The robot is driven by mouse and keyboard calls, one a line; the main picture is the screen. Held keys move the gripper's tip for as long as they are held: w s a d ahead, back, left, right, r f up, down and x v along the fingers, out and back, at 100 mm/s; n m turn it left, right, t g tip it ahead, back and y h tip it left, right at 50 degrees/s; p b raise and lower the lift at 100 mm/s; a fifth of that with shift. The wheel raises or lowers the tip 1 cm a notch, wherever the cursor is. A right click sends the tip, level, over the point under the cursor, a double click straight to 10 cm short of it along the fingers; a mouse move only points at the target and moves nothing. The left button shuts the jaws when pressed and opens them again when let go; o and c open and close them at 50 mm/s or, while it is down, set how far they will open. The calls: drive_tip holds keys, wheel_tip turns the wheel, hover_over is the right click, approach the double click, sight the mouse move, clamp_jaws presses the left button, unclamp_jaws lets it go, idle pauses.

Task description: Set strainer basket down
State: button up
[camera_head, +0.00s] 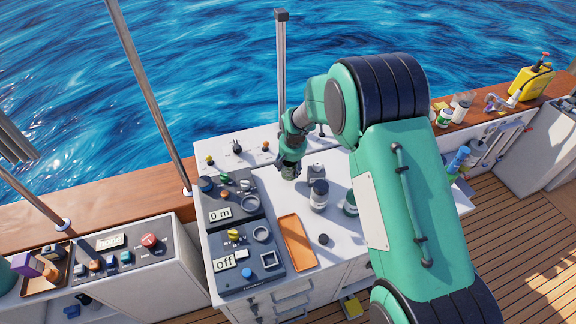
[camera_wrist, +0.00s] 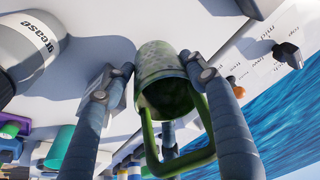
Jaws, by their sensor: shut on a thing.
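The strainer basket (camera_wrist: 160,62) is a speckled grey-green cup with a green rim and a green loop handle. In the head view my gripper (camera_head: 289,163) is low over the back of the white counter (camera_head: 335,236), and the basket (camera_head: 289,173) shows as a small green piece below the fingers. I cannot tell whether its base touches the counter.
Two control boxes reading "0 m" (camera_head: 229,200) and "off" (camera_head: 247,262) stand left of the basket. An orange tray (camera_head: 298,243) lies in front. A grey grease bottle (camera_head: 319,196) stands close by on the right; it looms large in the wrist view (camera_wrist: 32,45). Small knobs (camera_head: 237,147) line the back.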

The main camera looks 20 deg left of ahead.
sight(288, 165)
drive_tip(key=shift+w+a+f, duration=0.1)
drive_tip(key=shift+w+a, duration=0.5)
drive_tip(key=shift+w, duration=0.2)
drive_tip(key=shift+w+a+f, duration=0.1)
drive_tip(key=shift+w+a, duration=0.5)
drive_tip(key=shift+w, duration=0.15)
drive_tip(key=shift+s+d+x, duration=0.1)
drive_tip(key=shift+s+x, duration=0.05)
drive_tip(key=shift+x, duration=0.7)
drive_tip(key=shift+s+d+x, duration=0.15)
drive_tip(key=shift+x, duration=0.7)
drive_tip(key=shift+f, duration=0.2)
drive_tip(key=o, duration=1.2)
drive_tip(key=shift+r, duration=0.1)
drive_tip(key=shift+v, duration=6)
